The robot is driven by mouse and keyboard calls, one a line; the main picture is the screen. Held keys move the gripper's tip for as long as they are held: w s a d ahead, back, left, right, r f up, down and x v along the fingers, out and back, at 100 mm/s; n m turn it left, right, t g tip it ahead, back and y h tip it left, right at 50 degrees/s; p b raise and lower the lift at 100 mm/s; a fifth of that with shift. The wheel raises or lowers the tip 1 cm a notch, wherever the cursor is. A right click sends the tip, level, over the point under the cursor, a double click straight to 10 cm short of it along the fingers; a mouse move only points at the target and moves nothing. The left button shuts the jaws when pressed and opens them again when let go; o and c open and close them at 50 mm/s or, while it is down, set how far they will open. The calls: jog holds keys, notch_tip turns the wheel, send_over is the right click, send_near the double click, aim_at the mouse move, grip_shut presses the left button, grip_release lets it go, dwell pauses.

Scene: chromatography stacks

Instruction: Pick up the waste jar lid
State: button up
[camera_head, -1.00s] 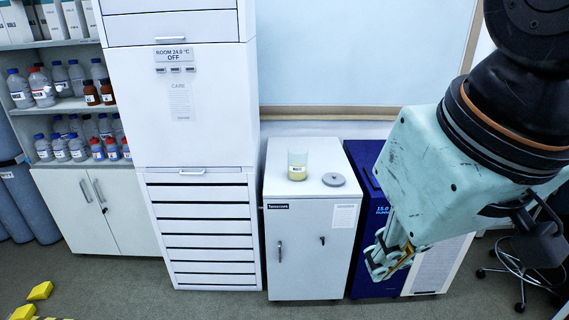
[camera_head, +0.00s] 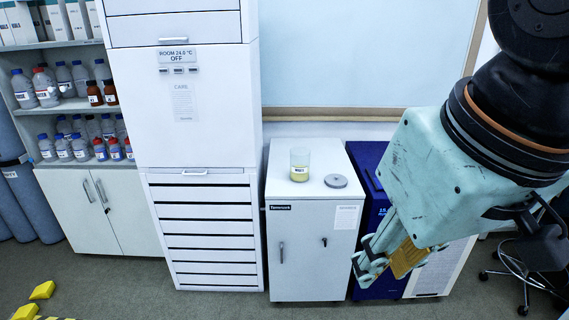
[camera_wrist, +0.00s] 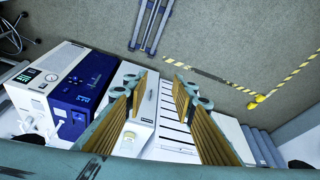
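The waste jar lid (camera_head: 336,181) is a flat grey disc with a small raised middle. It lies on top of the white cabinet (camera_head: 315,215) in the head view, right of the waste jar (camera_head: 299,165), a clear glass with yellowish contents and a label. The jar stands open. My gripper (camera_head: 375,275) is in front of the cabinets, lower than the cabinet top and to the right of the lid, apart from it. In the wrist view my gripper's fingers (camera_wrist: 158,85) are spread wide with nothing between them. I cannot make out the lid in the wrist view.
A tall white drawer unit (camera_head: 205,225) stands left of the cabinet, a dark blue unit (camera_head: 368,185) right of it. A whiteboard (camera_head: 370,55) is behind. Shelves of bottles (camera_head: 75,85) are at far left. The floor (camera_wrist: 215,25) in front is mostly clear.

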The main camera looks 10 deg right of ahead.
jog(key=o, duration=1.8)
